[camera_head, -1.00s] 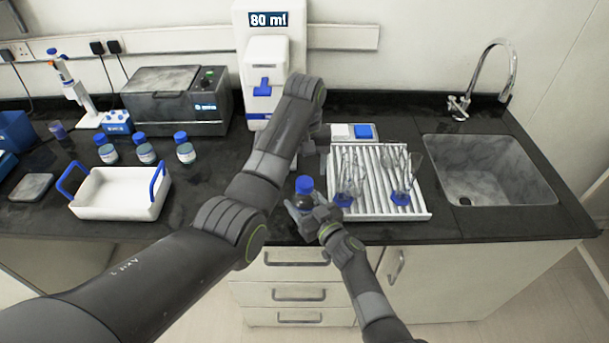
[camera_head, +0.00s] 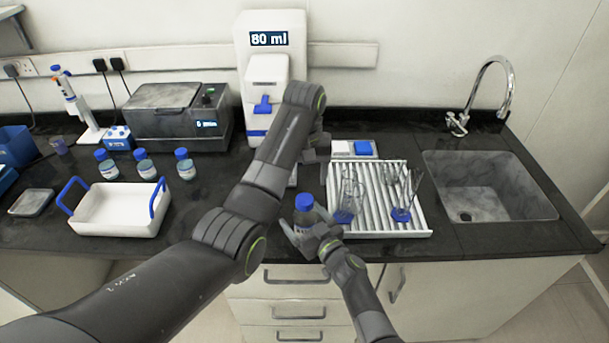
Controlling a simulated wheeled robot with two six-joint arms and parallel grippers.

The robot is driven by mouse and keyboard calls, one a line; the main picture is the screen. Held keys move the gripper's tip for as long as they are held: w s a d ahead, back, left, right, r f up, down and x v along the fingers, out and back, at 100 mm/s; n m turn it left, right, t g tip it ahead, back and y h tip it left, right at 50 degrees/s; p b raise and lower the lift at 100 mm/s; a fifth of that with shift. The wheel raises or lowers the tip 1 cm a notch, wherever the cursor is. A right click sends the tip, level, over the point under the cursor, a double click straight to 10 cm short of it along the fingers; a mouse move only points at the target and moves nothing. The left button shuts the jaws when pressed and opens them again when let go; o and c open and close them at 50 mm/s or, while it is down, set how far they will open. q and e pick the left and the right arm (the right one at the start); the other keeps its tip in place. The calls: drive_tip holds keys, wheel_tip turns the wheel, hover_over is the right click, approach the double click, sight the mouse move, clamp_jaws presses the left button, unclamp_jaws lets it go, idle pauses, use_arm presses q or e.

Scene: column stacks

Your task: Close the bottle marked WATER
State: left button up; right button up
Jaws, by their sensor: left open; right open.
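A small bottle with a blue cap on top (camera_head: 305,203) stands upright near the counter's front edge, left of the white drying rack. Its label is too small and too covered to read. My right gripper (camera_head: 302,232) is open at the bottle, its fingers reaching low around or beside it; whether they touch it I cannot tell. My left gripper (camera_head: 317,160) is open and empty, above and behind the bottle, in front of the white dispenser. Three more blue-capped bottles, a left one (camera_head: 106,165), a middle one (camera_head: 145,165) and a right one (camera_head: 185,164), stand at the left; their labels are unreadable.
The drying rack (camera_head: 425,222) holds several glass pieces with blue bases close to my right gripper. The dispenser (camera_head: 272,30) reads 80 ml. A white tray with blue handles (camera_head: 118,222) is at the left. A sink (camera_head: 490,190) is at the right.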

sight(305, 199)
drive_tip(key=shift+s+d, duration=0.35)
drive_tip(key=shift+s, duration=0.1)
use_arm(q)
wheel_tip(305, 199, down, 3)
drive_tip(key=b, duration=0.3)
drive_tip(key=shift+r, duration=0.1)
use_arm(e)
drive_tip(key=v, duration=1.6)
drive_tip(key=shift+s, duration=0.1)
